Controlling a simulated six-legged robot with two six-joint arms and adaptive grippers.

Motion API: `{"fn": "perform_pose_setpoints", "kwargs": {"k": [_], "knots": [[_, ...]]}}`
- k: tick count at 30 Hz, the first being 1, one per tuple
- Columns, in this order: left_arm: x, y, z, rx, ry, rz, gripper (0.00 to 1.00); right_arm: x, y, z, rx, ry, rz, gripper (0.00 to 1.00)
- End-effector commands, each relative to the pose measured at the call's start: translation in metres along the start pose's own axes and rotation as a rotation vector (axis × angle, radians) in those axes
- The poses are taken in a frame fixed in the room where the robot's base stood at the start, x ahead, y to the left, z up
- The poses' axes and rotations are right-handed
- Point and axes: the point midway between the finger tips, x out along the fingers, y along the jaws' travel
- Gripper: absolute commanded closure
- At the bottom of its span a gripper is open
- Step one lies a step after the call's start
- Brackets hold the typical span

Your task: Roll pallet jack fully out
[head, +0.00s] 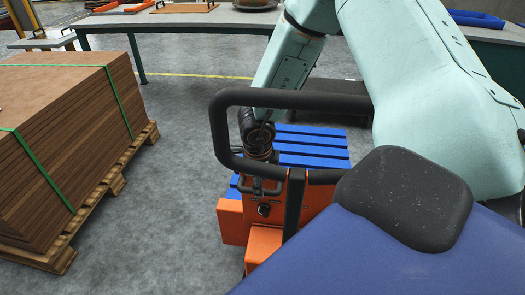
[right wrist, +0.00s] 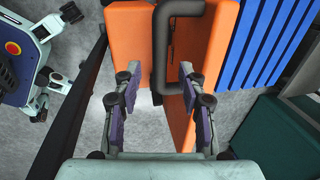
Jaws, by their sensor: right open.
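The orange pallet jack (head: 265,250) stands on the grey floor at the lower middle of the head view, with a big black loop handle (head: 225,145) on top. A blue slatted load (head: 310,145) sits behind its orange body. My right arm reaches down behind the loop handle, and its gripper (head: 262,180) is partly hidden near a small black bar on the orange body. In the right wrist view my right gripper (right wrist: 158,75) is open. A black bent bar (right wrist: 162,45) shows between and beyond its fingers; contact cannot be told. My left gripper is out of view.
A stack of brown boards (head: 70,120) with green straps lies on a wooden pallet (head: 125,170) at the left. A long grey worktable (head: 190,20) runs along the back. Bare floor lies between the stack and the jack.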

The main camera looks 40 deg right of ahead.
Motion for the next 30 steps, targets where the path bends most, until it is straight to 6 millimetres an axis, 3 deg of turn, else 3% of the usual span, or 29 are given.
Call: {"fn": "perform_pose_setpoints", "kwargs": {"k": [1, 6, 17, 30], "knots": [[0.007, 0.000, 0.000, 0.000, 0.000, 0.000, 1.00, 0.011, 0.001, 0.000, 0.000, 0.002, 0.000, 0.59], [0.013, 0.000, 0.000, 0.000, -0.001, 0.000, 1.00, 0.024, 0.000, -0.001, -0.001, 0.000, 0.000, 0.59], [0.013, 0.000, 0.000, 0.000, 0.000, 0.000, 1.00, 0.027, 0.000, -0.004, 0.000, 0.000, 0.000, 0.59], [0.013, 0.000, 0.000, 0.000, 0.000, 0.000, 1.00, 0.027, 0.000, -0.004, 0.000, 0.000, 0.000, 0.96]]}}
